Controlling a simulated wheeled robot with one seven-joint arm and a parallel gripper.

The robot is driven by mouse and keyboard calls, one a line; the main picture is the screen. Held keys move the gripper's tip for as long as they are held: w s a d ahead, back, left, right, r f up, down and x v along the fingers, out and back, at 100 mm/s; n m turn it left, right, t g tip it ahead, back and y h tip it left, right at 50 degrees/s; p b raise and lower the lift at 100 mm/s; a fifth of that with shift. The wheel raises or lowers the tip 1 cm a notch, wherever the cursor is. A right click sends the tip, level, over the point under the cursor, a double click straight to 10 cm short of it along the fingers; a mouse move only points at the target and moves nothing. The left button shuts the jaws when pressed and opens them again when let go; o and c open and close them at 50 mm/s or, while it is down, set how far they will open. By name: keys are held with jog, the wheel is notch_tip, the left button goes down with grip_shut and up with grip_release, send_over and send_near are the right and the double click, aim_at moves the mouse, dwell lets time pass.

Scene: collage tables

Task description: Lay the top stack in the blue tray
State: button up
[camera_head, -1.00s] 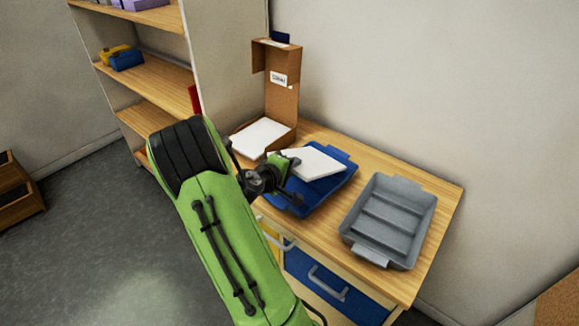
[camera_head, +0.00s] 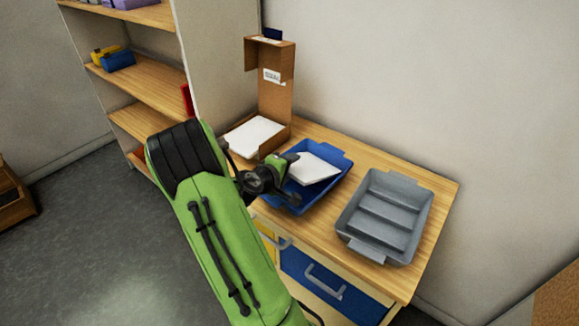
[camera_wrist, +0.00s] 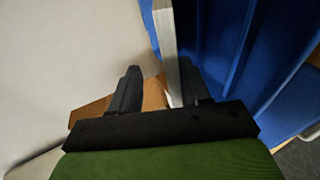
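The white stack (camera_head: 316,167) lies in the blue tray (camera_head: 331,198), looking slightly tilted, its left end beside my gripper (camera_head: 287,163). In the wrist view, my gripper (camera_wrist: 157,92) has its two dark fingers apart. A pale stack edge (camera_wrist: 165,35) runs down close to the right finger, with a clear gap to the left finger. I cannot tell whether it touches the right finger. The blue tray (camera_wrist: 215,40) fills the right side there. Another white stack (camera_head: 254,135) lies in the open brown cardboard box (camera_head: 275,100).
A grey tray (camera_head: 385,215) sits to the right on the wooden table (camera_head: 435,225). The wall is behind. A wooden shelf unit (camera_head: 150,70) stands at the left, with a blue bin (camera_head: 118,62). Drawers with handles are under the tabletop.

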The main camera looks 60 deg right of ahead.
jog(key=o, duration=0.4)
jog(key=v, duration=0.3)
jog(key=w+v, duration=0.1)
jog(key=v, duration=0.2)
jog(key=p+v, duration=0.1)
jog(key=v, duration=0.2)
jog(key=shift+w+r, duration=0.1)
jog(key=shift+w, duration=0.25)
jog(key=shift+d, duration=0.1)
jog(key=a+r+p, duration=0.1)
jog(key=r, duration=0.1)
jog(key=r+p, duration=0.2)
jog(key=a+r+p, duration=0.1)
jog(key=r+p, duration=0.1)
jog(key=shift+w+a+r, duration=0.1)
jog(key=shift+w+a, duration=0.25)
